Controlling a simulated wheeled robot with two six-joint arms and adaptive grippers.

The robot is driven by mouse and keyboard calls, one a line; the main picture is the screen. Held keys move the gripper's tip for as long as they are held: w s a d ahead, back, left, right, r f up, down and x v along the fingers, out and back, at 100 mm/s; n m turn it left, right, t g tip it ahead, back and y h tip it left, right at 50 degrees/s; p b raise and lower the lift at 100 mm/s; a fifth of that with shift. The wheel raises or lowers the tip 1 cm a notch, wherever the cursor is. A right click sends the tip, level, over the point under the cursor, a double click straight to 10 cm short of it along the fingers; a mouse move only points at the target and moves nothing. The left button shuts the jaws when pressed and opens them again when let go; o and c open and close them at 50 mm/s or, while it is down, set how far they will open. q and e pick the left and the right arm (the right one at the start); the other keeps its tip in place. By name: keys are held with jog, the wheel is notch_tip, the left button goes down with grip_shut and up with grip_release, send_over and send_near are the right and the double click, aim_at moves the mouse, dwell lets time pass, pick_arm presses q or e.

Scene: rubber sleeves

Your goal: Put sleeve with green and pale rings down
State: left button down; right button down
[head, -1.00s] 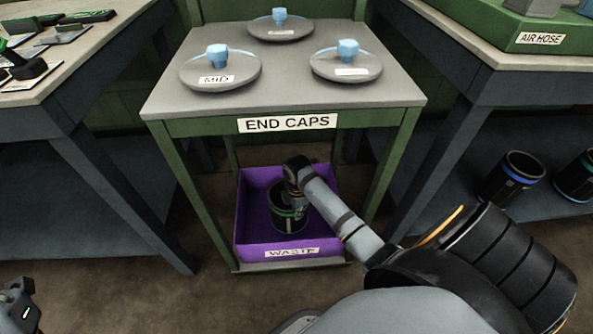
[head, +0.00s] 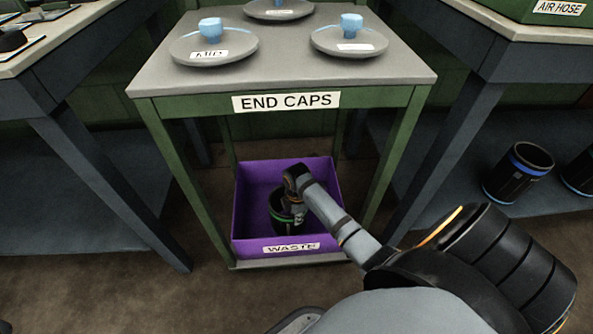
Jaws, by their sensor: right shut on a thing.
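The black sleeve with green and pale rings (head: 280,221) is upright inside the purple WASTE bin (head: 326,178), under the END CAPS table. My right gripper (head: 293,212) reaches down into the bin and is shut on the sleeve's rim. The gripper and wrist hide part of the sleeve. I cannot tell whether the sleeve's bottom touches the bin floor. My left gripper is not in view.
The END CAPS table (head: 157,84) stands over the bin, its green legs on both sides. Several lidded caps (head: 213,45) lie on top. A blue-ringed black sleeve (head: 518,172) and another stand on the right shelf.

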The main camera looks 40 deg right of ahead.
jog(key=shift+r, duration=0.2)
jog(key=shift+w+f, duration=0.1)
jog(key=shift+f, duration=0.5)
jog(key=c, duration=1.4)
grip_release()
